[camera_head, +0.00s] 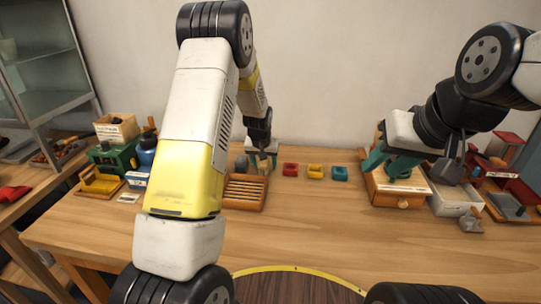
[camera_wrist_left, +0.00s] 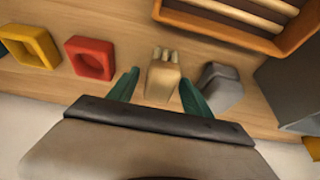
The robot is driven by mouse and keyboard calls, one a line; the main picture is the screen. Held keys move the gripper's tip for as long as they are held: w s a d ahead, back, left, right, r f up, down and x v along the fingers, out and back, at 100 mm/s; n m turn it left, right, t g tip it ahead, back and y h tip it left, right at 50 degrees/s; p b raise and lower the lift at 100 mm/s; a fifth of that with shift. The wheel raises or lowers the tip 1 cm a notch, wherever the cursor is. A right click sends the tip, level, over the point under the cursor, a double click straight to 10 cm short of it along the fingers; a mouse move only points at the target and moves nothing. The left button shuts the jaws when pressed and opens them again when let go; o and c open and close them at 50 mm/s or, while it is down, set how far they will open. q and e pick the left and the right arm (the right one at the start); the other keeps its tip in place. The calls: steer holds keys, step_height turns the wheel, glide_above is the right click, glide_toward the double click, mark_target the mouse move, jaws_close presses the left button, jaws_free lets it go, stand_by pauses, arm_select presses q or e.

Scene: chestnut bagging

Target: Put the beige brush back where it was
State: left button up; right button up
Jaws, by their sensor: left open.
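The beige brush (camera_wrist_left: 162,80) stands between the green fingers of my left gripper (camera_wrist_left: 158,88) in the left wrist view, with a gap visible on each side. In the head view my left gripper (camera_head: 262,156) is open, low over the table at the back, just behind the slatted wooden tray (camera_head: 243,207). The brush (camera_head: 263,166) is small and partly hidden there. My right gripper (camera_head: 389,164) has its green fingers apart above a wooden drawer box (camera_head: 385,199) at the right, with nothing seen between them.
A grey block (camera_wrist_left: 219,88) stands close beside the brush. A red block (camera_head: 290,170), a yellow block (camera_head: 315,171) and a blue block (camera_head: 340,173) form a row to the right. A green box (camera_head: 113,158) and blue jar stand left. The front middle table is clear.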

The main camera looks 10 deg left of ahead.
arm_select(q)
steer(key=shift+r, duration=0.1)
steer(key=s+f+v, duration=0.1)
steer(key=s+v, duration=0.1)
steer(key=v, duration=1.9)
steer(key=s+r+h, duration=0.1)
steer(key=s+r, duration=0.3)
steer(key=s, duration=0.9)
steer(key=s+r+t+h, duration=0.1)
steer(key=s+r, duration=0.4)
steer(key=s, duration=0.8)
steer(key=shift+s+m+t, duration=0.3)
steer(key=shift+s, duration=0.05)
